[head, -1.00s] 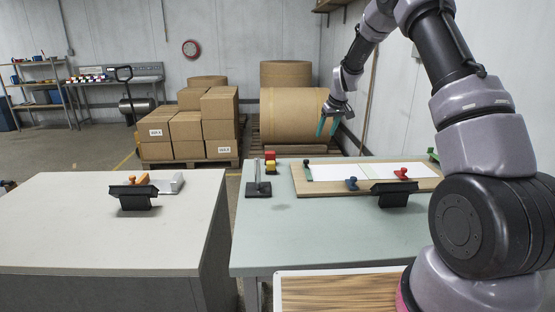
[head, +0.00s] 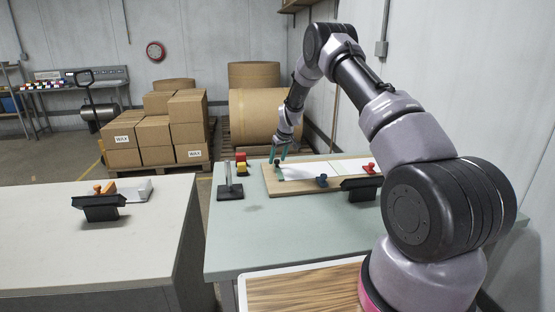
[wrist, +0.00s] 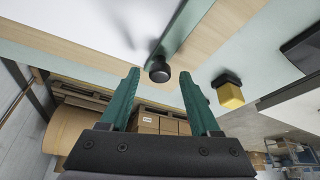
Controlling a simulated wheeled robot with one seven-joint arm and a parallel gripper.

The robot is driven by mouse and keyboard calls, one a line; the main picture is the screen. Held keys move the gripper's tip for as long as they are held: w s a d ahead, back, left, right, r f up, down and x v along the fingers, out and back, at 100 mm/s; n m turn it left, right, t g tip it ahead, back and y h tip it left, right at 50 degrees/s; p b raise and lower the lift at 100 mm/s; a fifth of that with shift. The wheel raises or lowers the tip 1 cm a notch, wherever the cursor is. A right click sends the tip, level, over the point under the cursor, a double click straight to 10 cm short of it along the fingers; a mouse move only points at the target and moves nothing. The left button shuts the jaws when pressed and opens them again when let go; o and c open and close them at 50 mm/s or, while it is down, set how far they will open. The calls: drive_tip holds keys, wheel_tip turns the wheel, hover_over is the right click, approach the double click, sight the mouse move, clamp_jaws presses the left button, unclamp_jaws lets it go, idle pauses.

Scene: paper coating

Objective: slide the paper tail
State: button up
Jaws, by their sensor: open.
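The white paper (head: 318,169) lies flat along a wooden board (head: 272,188) on the green table. In the wrist view the paper (wrist: 95,22) fills the upper left. A teal bar (wrist: 187,32) with a round black knob (wrist: 158,70) lies across the paper's end, at the board's left in the head view. My gripper (head: 278,155) is open above that end. In the wrist view its green fingers (wrist: 156,82) stand apart on both sides of the knob. I cannot tell how high they are above it. The bar is mostly hidden in the head view.
A black stand (head: 230,192) and yellow and red blocks (head: 241,165) are left of the board. The table's front left is clear.

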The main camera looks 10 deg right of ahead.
drive_tip(key=shift+f, duration=0.1)
clamp_jaws()
idle(1.4)
